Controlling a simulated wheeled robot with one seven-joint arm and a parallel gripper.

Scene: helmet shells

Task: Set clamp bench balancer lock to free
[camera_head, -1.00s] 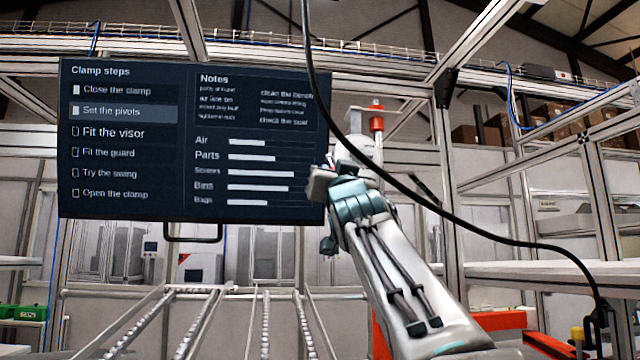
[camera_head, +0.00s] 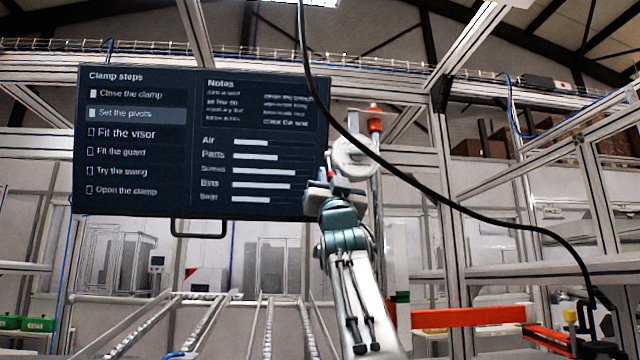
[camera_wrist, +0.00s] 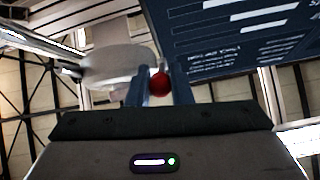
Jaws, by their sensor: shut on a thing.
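The balancer (camera_head: 352,157) is a pale round drum hanging in front of the frame, just right of the dark screen. In the wrist view, its pale drum (camera_wrist: 115,68) is left of the fingers. A red ball knob (camera_wrist: 160,84) sits between my two blue-grey fingertips. My gripper (camera_wrist: 162,78) is shut on this knob. In the head view, my gripper (camera_head: 327,172) is raised at the drum's lower left, by the screen's right edge. How the knob joins the drum is hidden, and I cannot read the lock's setting.
The dark screen (camera_head: 140,150) of clamp steps is close on the left. A black cable (camera_head: 430,192) hangs across the view, passing in front of the drum. An orange-red bar (camera_head: 465,317) is at lower right. Roller rails (camera_head: 268,325) are below.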

